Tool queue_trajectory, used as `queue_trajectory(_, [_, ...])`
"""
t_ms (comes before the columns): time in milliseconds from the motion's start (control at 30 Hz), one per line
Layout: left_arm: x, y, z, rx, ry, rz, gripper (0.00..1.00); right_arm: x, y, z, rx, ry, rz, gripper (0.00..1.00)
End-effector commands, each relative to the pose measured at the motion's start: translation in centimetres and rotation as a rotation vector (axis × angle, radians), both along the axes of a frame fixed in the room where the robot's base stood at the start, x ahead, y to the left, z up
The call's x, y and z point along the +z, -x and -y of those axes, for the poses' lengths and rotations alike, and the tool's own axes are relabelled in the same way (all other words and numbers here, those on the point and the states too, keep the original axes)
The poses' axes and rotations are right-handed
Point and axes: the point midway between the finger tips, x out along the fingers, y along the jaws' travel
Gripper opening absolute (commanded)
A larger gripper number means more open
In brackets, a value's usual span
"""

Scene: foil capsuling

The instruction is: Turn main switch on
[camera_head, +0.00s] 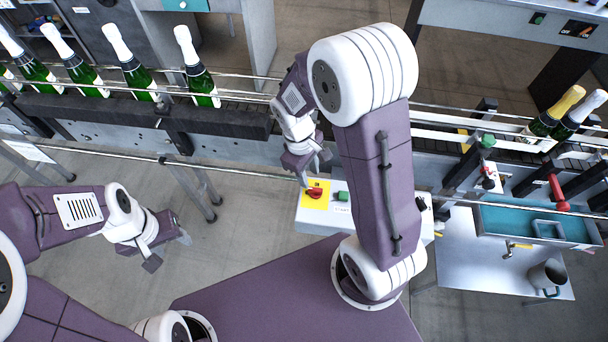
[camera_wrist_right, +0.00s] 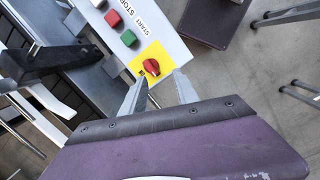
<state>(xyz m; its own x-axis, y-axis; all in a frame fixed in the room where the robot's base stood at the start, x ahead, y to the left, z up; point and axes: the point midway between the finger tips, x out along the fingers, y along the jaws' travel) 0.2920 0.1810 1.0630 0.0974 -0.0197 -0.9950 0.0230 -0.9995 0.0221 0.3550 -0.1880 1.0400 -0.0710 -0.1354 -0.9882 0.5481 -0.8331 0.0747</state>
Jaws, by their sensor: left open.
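The main switch (camera_head: 314,193) is a red rotary knob on a yellow plate at the left of a light control box (camera_head: 330,222). It also shows in the right wrist view (camera_wrist_right: 151,67). My right gripper (camera_head: 314,172) is just above and behind the switch in the head view. In the right wrist view its fingers (camera_wrist_right: 160,80) are apart, with the knob just beyond their tips and apparently not touched. The knob's exact angle is hard to read. My left gripper (camera_head: 170,252) is open and empty over the floor, far left of the box.
Green START (camera_wrist_right: 128,38) and red STOP (camera_wrist_right: 112,18) buttons sit beside the switch. A conveyor with rails carries green bottles (camera_head: 137,75) at the left and two more bottles (camera_head: 556,110) at the right. A steel table (camera_head: 490,265) holds a metal mug (camera_head: 547,275).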

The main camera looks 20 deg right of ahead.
Motion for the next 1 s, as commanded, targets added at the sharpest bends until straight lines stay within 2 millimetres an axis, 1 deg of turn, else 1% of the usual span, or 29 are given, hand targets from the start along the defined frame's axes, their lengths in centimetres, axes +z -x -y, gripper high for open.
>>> queue_trajectory(33, [0.5,0.0,0.0,0.0,0.0,0.0,0.51,-0.2,-0.5,0.0,0.047,0.014,-0.026,0.36])
queue_trajectory(167, [1.2,0.0,0.0,0.0,0.0,0.0,0.51,-1.5,-2.0,0.1,0.179,0.055,-0.096,0.36])
queue_trajectory(300, [1.8,0.0,0.0,0.0,0.0,0.0,0.51,-3.2,-3.2,0.2,0.309,0.097,-0.173,0.36])
queue_trajectory(400, [2.2,0.0,0.0,0.0,0.0,0.0,0.51,-4.4,-3.8,0.2,0.384,0.122,-0.218,0.36])
queue_trajectory(500, [2.3,0.0,0.0,0.0,0.0,0.0,0.51,-5.1,-4.2,0.2,0.424,0.136,-0.24,0.36])
queue_trajectory(667, [2.3,0.0,0.0,0.0,0.0,0.0,0.51,-5.5,-4.1,0.4,0.43,0.137,-0.245,0.36])
queue_trajectory(733, [2.5,0.0,0.0,0.0,0.0,0.0,0.51,-6.3,-3.9,0.7,0.428,0.137,-0.247,0.36])
queue_trajectory(1000, [3.6,0.0,0.0,0.0,0.0,0.0,0.51,-11.3,-2.7,2.5,0.427,0.136,-0.247,0.36])
